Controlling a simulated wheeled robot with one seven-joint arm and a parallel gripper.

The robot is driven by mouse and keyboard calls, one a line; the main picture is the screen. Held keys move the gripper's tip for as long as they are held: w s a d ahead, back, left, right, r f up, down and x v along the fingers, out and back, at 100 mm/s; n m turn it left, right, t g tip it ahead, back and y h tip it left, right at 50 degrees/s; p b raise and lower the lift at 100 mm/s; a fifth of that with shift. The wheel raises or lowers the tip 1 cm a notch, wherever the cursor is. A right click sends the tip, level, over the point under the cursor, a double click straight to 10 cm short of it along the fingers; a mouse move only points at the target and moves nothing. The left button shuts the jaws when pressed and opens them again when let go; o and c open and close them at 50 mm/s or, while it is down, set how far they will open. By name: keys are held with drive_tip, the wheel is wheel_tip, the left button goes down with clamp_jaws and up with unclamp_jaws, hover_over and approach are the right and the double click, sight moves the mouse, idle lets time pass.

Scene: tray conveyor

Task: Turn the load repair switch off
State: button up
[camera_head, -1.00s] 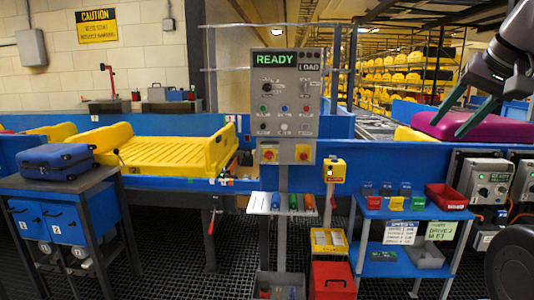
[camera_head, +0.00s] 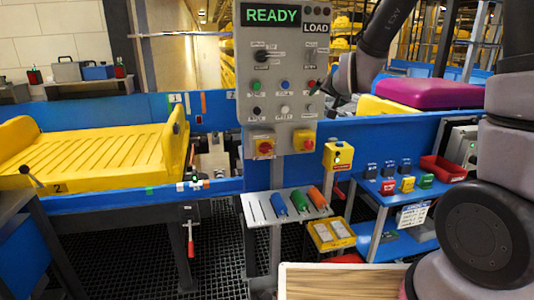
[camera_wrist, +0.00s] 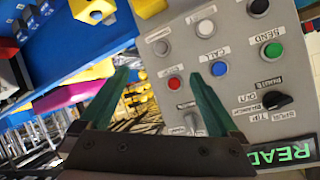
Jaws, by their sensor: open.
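The grey control panel (camera_head: 283,70) stands on a post and carries a green READY display with a LOAD label. A small metal lever switch (camera_head: 309,59) sits at its upper right; its label is too small to read. In the wrist view this lever (camera_wrist: 191,119) shows between my fingers, close to the right one. A black rotary knob (camera_head: 262,54) is on the panel's left side. My gripper (camera_wrist: 159,74) is open and empty in front of the panel's right edge. In the head view my gripper (camera_head: 334,97) is partly hidden by its own wrist.
Red (camera_wrist: 174,84), blue (camera_wrist: 220,68) and green (camera_wrist: 272,50) buttons lie close to the lever. A pen shelf (camera_head: 255,206) is below. A purple case (camera_head: 425,93) lies behind on the right.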

drive_tip(key=w+a+f+t, duration=0.1)
drive_tip(key=w+a+f, duration=0.25)
drive_tip(key=f, duration=0.35)
drive_tip(key=n+t+y, duration=0.3)
drive_tip(key=n+t, duration=0.1)
drive_tip(key=n, duration=0.3)
approach(267, 151)
drive_tip(key=x, duration=0.8)
drive_tip(key=shift+w+a+r, duration=0.15)
drive_tip(key=shift+w, duration=0.1)
drive_tip(key=c, duration=1.4)
drive_tip(key=shift+o, duration=0.2)
